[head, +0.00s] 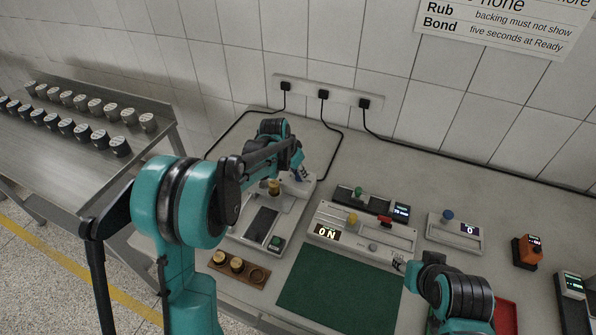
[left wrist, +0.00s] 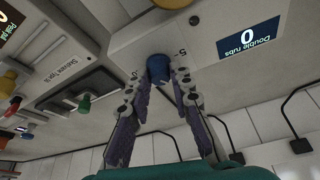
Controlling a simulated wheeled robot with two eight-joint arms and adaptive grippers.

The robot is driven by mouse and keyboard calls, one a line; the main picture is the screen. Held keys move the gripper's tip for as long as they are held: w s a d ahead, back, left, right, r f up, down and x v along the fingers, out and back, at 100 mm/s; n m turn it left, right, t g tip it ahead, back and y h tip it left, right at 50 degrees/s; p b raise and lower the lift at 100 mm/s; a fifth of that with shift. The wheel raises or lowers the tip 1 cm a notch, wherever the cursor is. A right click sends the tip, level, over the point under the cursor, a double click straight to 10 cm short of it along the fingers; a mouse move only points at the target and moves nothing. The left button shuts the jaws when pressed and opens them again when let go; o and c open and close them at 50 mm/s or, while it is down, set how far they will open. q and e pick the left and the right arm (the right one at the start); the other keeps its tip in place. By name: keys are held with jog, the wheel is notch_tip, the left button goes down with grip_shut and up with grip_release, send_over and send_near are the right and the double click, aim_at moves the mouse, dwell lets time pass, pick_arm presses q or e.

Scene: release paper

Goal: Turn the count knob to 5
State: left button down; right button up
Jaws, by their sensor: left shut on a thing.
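In the left wrist view my left gripper (left wrist: 160,85) is shut on a blue knob (left wrist: 158,68), one finger on each side. Printed marks stand beside the knob, one like a 5. The dark display (left wrist: 248,38) on the same panel reads 0, labelled "Double rubs". In the head view my left gripper (head: 297,174) is at the pale machine (head: 245,228) on the left, and the arm hides the knob and display there. My right gripper (head: 399,263) shows small at the edge of the right arm; its jaws are unclear.
A yellow knob (head: 274,187) stands close to my left gripper. A long pale unit (head: 375,240) and a green mat (head: 335,292) lie mid-table. Cables run behind.

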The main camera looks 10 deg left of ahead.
pick_arm(q)
jog(key=n+y, duration=0.1)
jog(key=n, duration=0.3)
jog(key=n+y, duration=0.1)
jog(key=n, duration=0.1)
jog(key=shift+d+n+t+y, duration=0.25)
jog(key=shift+n+t+y, duration=0.05)
jog(key=n+y, duration=0.1)
jog(key=n, duration=0.2)
jog(key=n+g+y, duration=0.1)
jog(key=n, duration=0.1)
jog(key=shift+d+n+p, duration=0.15)
jog(key=shift+n+p, duration=0.2)
jog(key=shift+n, duration=0.05)
jog(key=c, duration=1.3)
grip_release()
jog(key=shift+c, duration=0.2)
jog(key=v, duration=1.2)
jog(key=shift+f, duration=0.1)
